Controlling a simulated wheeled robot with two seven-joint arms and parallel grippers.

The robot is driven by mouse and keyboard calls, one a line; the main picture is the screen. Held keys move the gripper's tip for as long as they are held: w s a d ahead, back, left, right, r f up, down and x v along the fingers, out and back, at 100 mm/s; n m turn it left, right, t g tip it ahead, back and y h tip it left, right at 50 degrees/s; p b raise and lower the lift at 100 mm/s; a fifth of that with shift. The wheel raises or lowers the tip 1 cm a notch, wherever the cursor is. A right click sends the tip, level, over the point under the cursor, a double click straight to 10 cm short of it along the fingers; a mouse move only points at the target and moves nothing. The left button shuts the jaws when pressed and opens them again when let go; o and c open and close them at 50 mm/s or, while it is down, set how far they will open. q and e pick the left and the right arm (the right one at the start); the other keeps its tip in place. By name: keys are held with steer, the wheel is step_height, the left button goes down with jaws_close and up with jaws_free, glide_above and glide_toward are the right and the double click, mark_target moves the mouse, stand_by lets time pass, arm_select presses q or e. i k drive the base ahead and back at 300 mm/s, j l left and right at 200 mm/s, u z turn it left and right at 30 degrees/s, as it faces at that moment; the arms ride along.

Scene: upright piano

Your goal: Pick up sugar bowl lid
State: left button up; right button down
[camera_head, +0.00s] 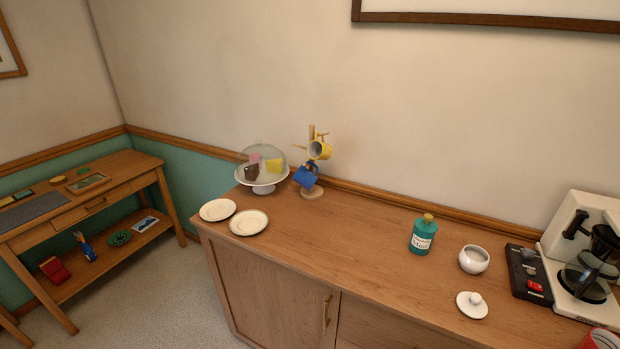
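The sugar bowl lid (472,305) is white and round with a small knob on top. It lies knob up on the wooden sideboard top, near its front edge at the lower right of the head view. The white sugar bowl (474,260) stands uncovered just behind the lid, apart from it. Nothing covers the lid in this view. Neither of my grippers shows in the head view.
A teal bottle (423,234) stands left of the bowl. A dark box with a red switch (534,287) and a coffee maker (583,262) stand to the right. Two plates (248,222), a domed cake stand (262,188) and a mug tree (311,190) are farther left. The sideboard's middle (345,236) is clear.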

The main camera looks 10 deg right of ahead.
mark_target(471, 304)
steer(key=z, duration=1.55)
